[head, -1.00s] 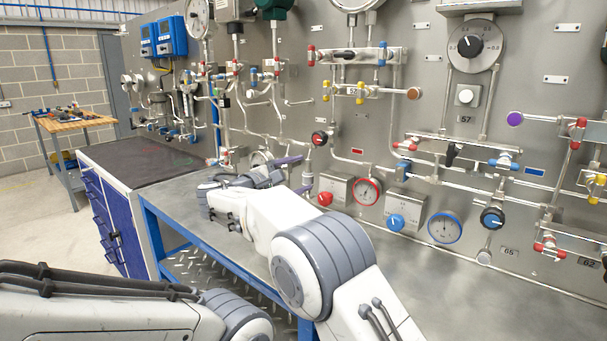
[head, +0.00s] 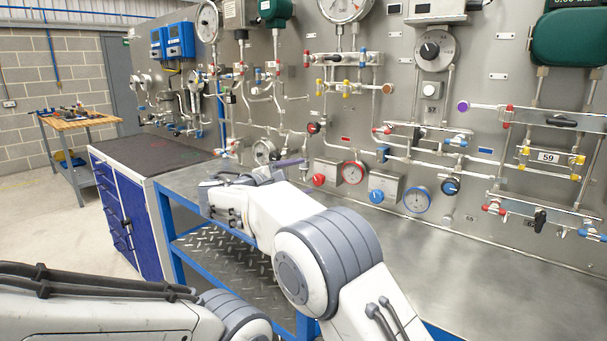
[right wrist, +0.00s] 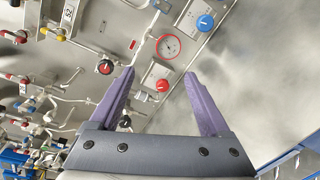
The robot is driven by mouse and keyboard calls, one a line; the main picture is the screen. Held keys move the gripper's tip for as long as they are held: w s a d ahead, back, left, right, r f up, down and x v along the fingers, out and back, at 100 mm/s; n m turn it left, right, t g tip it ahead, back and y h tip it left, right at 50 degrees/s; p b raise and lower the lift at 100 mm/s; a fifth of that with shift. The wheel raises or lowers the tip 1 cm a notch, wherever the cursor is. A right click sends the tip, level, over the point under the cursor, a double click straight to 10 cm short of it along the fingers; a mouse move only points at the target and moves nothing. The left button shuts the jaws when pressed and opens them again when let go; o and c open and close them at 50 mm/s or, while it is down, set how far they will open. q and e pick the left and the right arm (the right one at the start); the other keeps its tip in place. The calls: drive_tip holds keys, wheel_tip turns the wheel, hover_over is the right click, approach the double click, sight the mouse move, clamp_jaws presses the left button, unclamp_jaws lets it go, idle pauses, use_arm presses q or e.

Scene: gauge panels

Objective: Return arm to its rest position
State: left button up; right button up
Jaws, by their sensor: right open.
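My right arm reaches in from the lower right of the head view, bent, above the metal bench. Its gripper (head: 285,166) is at the far end, in front of the panel, with a purple finger showing. In the right wrist view the gripper (right wrist: 160,75) has its two purple fingers wide apart, with nothing between them. Beyond them are a red-rimmed gauge (right wrist: 169,46), a red knob (right wrist: 162,85) and a blue knob (right wrist: 205,22). Part of my left arm lies at the lower left of the head view; its gripper is out of sight.
A steel gauge panel (head: 400,95) with pipes and valves stands behind the bench (head: 350,215). A blue-rimmed gauge (head: 417,199) sits low on it. A blue drawer cabinet (head: 128,215) stands at left, and a wooden-topped table (head: 80,123) farther back. Floor at far left is clear.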

drive_tip(key=s+d+f+m+g+y+b, duration=0.2)
drive_tip(key=s+f+g+y+b, duration=0.15)
drive_tip(key=s+f, duration=0.9)
drive_tip(key=s+d+f+m+g+y+b, duration=0.25)
drive_tip(key=s+f+g+y, duration=0.35)
drive_tip(key=s, duration=1.2)
drive_tip(key=s+d+f+m+g+y+b, duration=0.1)
drive_tip(key=s+f+m+g+y+b, duration=0.25)
drive_tip(key=s+f, duration=0.95)
wheel_tip(320, 180, up, 21)
drive_tip(key=s+p, duration=0.2)
drive_tip(key=p, duration=1.6)
drive_tip(key=shift+d+n+t+h, duration=0.15)
drive_tip(key=shift+n+t+h, duration=0.15)
drive_tip(key=shift+h, duration=0.1)
drive_tip(key=shift+s+f, duration=0.1)
